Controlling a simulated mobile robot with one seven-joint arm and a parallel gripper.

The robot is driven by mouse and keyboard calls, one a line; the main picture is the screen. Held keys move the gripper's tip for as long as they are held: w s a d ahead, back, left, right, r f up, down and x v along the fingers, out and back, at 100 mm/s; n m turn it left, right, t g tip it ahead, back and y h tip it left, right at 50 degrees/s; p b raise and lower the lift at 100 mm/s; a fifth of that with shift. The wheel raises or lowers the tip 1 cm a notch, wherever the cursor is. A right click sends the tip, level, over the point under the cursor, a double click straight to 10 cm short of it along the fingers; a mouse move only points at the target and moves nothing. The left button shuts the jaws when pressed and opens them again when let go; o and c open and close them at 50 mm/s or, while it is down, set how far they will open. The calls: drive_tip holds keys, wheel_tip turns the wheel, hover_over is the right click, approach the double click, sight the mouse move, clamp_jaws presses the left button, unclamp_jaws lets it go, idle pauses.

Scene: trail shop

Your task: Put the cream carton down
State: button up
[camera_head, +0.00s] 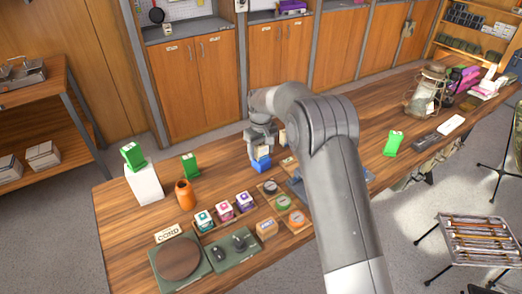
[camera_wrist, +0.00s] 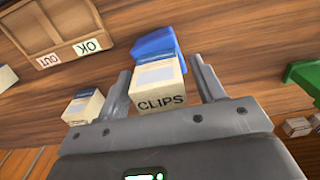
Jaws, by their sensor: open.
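The cream carton (camera_wrist: 160,97), marked "CLIPS", stands between the spread fingers of my gripper (camera_wrist: 160,68) in the wrist view. Narrow gaps show beside it, so the fingers are open around it. A blue block-like thing (camera_wrist: 155,45) is right behind the carton; whether they touch is unclear. In the head view my gripper (camera_head: 261,143) is low over the wooden table, just above the blue thing (camera_head: 262,164). The carton is mostly hidden there by my gripper.
Another cream carton (camera_wrist: 84,106) stands to the left in the wrist view. A wooden tray (camera_wrist: 28,28) with "OUT" and "OK" labels is at upper left. In the head view an orange jar (camera_head: 185,194) and green stands (camera_head: 190,165) are left of my gripper.

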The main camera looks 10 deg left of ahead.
sight(262, 144)
wheel_tip(262, 144, up, 12)
drive_tip(key=shift+r, duration=0.1)
drive_tip(key=shift+d+r, duration=0.15)
drive_tip(key=shift+r, duration=0.05)
drive_tip(key=s+d+r+m+t, duration=0.1)
drive_tip(key=s+d+r, duration=0.2)
drive_tip(key=d+r, duration=0.2)
drive_tip(key=s+d+r+m, duration=0.1)
drive_tip(key=s+d+r, duration=0.2)
drive_tip(key=d+r, duration=0.2)
drive_tip(key=s+d+r+m+t, duration=0.1)
drive_tip(key=s+d+r+m, duration=0.15)
drive_tip(key=s+d, duration=0.45)
drive_tip(key=s+d+r+m+t, duration=0.1)
drive_tip(key=s+d+r, duration=0.3)
drive_tip(key=s+d, duration=0.25)
drive_tip(key=s+d+f+m+t, duration=0.1)
drive_tip(key=s+d, duration=0.3)
drive_tip(key=s, duration=0.5)
drive_tip(key=s+d+f+m+t, duration=0.1)
drive_tip(key=s+d+f, duration=0.3)
drive_tip(key=s, duration=0.6)
drive_tip(key=shift+d+f+m+t, duration=0.2)
drive_tip(key=shift+f+m+t, duration=0.15)
drive_tip(key=shift+m, duration=0.4)
